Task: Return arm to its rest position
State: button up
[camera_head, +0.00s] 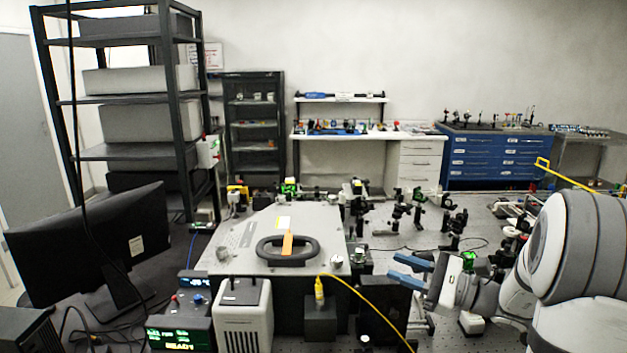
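My arm (575,245) comes in from the right edge, a white and grey arm with rounded links. My gripper (408,270) points left, low over the bench at the right of the grey spectrometer box. Its two blue fingers stand apart with a gap between them, and I see nothing held there. The spectrometer box (240,235) has a black ring handle (288,250) with an orange strip on its lid.
Several black optical mounts (452,228) stand on the bench behind my gripper. A yellow cable (365,303) runs from the box front toward the bottom. A white device (243,315) and a readout (178,338) stand in front. A monitor (75,245) is at left.

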jog(key=s+a+f+n+g+h+b, duration=0.25)
jog(key=s+a+f+n+g, duration=0.2)
jog(key=s, duration=0.25)
jog(key=s+a+f+n+g+h+b, duration=0.1)
jog(key=s+a+f+n+g+h, duration=0.3)
jog(key=s+a+f, duration=0.15)
jog(key=s+d+f+n+t+h+b, duration=0.2)
jog(key=s+d+f+n+h+b, duration=0.2)
jog(key=s+n+h, duration=0.5)
jog(key=shift+d+f+n+h+b, duration=0.3)
jog(key=shift+d+f+n+h, duration=0.35)
jog(key=shift+d+f+h, duration=0.5)
jog(key=shift+s+d+r+y, duration=0.1)
jog(key=shift+d+r+y, duration=0.05)
jog(key=shift+y, duration=0.15)
jog(key=shift+o, duration=0.8)
